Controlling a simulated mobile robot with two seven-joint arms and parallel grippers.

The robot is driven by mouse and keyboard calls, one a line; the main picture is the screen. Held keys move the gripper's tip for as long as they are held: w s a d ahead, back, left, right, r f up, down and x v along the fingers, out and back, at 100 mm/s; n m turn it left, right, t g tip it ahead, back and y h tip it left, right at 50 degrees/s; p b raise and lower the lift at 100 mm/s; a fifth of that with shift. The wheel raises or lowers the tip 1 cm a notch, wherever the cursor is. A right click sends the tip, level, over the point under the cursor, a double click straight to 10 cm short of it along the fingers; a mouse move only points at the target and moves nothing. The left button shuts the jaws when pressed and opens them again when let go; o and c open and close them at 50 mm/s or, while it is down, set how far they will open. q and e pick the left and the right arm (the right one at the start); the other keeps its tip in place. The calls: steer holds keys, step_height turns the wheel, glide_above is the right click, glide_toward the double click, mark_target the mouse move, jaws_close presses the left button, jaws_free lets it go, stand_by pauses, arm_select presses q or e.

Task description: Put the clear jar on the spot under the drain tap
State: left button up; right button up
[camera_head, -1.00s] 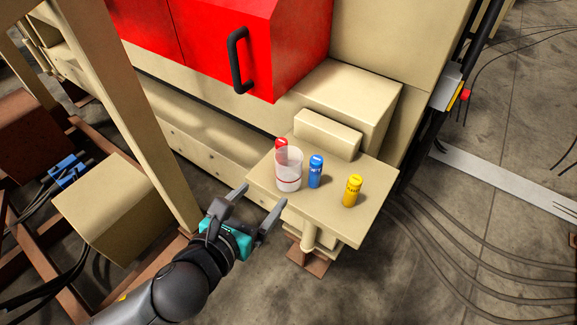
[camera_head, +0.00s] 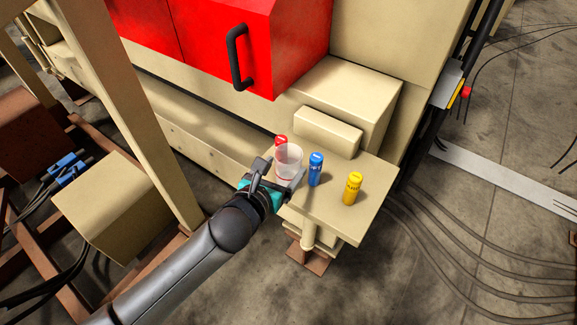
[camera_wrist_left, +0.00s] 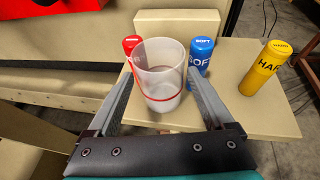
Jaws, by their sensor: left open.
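The clear jar (camera_head: 288,161) stands upright on a small beige table (camera_head: 329,217). It has a red band, seen in the left wrist view on the jar (camera_wrist_left: 161,75). My left gripper (camera_head: 282,176) is open at the table's near left edge. Its fingers reach along both sides of the jar in the left wrist view (camera_wrist_left: 160,97); I cannot tell whether they touch it. The drain tap and the spot under it are not recognisable in these frames. My right gripper is not in view.
A red can (camera_head: 281,141) stands just behind the jar. A blue can (camera_head: 316,170) is close on its right, and a yellow can (camera_head: 353,188) is farther right. A beige block (camera_head: 328,132) sits behind them. A red cabinet with a black handle (camera_head: 236,58) rises behind.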

arm_select(q)
steer(key=shift+w+d+f, duration=0.3)
steer(key=shift+w, duration=0.3)
steer(key=c, duration=1)
steer(key=shift+c, duration=1.3)
steer(key=shift+r, duration=0.1)
